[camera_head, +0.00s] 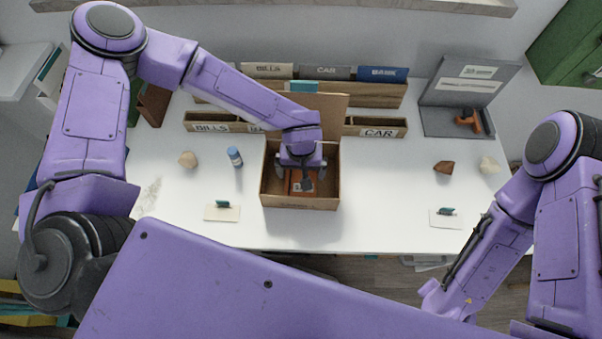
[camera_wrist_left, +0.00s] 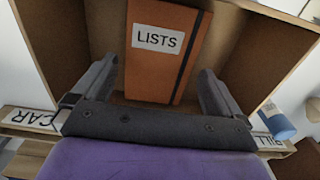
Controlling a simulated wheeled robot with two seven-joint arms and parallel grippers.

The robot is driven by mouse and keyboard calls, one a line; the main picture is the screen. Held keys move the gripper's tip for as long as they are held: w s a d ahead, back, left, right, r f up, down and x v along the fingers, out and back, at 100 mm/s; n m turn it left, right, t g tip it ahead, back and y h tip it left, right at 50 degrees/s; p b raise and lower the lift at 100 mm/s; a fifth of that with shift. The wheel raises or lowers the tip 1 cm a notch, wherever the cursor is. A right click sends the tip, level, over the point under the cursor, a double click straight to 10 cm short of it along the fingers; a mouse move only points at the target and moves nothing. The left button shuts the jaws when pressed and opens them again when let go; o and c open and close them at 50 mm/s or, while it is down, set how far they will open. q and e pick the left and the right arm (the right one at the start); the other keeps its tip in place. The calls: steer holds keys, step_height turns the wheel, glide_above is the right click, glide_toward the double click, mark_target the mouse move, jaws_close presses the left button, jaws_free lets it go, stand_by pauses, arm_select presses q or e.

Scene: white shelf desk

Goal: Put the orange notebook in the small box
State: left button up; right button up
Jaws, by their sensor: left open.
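The orange notebook (camera_head: 294,180) with a white LISTS label lies inside the small brown box (camera_head: 300,203) at the middle of the desk. In the left wrist view the notebook (camera_wrist_left: 165,72) lies flat on the floor of the box (camera_wrist_left: 245,55), with a dark band along one side. My left gripper (camera_head: 302,176) reaches down into the box over the notebook. In the wrist view its two fingers (camera_wrist_left: 157,82) are open, one on each side of the notebook, with nothing gripped. My right arm shows at the lower right, but its fingers are not seen.
Labelled wooden organisers (camera_head: 375,127) stand behind the box. A blue bottle (camera_head: 235,156) and a stone (camera_head: 188,159) are to its left, with brown (camera_head: 444,167) and pale (camera_head: 489,164) stones to its right. Small cards (camera_head: 222,213) lie near the front edge.

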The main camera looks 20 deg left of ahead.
arm_select(q)
step_height(320, 180, up, 10)
